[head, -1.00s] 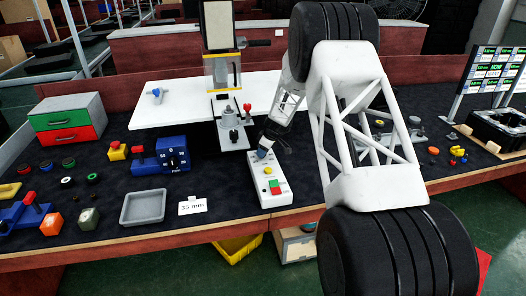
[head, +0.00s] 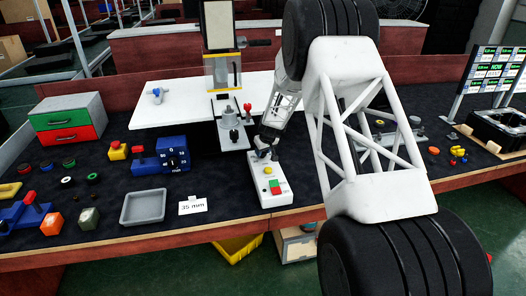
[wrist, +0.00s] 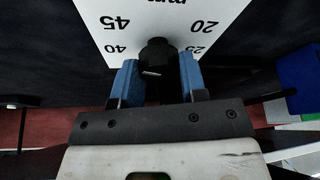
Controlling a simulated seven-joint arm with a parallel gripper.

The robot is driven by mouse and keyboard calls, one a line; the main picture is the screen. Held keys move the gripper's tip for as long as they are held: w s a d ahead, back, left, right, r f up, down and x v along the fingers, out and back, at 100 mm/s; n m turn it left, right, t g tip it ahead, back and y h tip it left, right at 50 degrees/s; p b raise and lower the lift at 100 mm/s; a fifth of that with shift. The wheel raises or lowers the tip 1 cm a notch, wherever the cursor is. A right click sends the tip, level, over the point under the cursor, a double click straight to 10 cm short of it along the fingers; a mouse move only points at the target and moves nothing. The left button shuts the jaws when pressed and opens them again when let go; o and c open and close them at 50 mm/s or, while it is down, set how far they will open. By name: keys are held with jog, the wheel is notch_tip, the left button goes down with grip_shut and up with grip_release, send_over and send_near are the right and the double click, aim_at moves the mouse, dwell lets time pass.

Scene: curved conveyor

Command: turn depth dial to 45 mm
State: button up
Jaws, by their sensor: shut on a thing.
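The depth dial is a black knob (wrist: 157,52) on a white panel printed with mm and 20, 25, 40 and 45. A pale mark shows on the knob's near side; the value it points to cannot be read surely. My gripper (wrist: 158,68) has its blue fingers on either side of the knob and is shut on it. In the head view, my gripper (head: 265,153) is at the far end of the white control box (head: 269,200), which carries yellow, green and red buttons. The gripper and wrist hide the dial there.
A card (head: 193,205) reading 35 mm lies left of the box, beside an empty grey tray (head: 143,221). A press stand with a black-knobbed base (head: 233,136) is behind the box. A blue dial block (head: 174,153) stands further left.

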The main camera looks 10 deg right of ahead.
jog(key=shift+m+h, duration=0.3)
jog(key=shift+m, duration=0.8)
jog(key=o, duration=0.9)
jog(key=shift+r, duration=0.15)
jog(key=shift+v, duration=3.75)
jog(key=shift+s+a+r, duration=0.1)
jog(key=shift+s+a, duration=0.05)
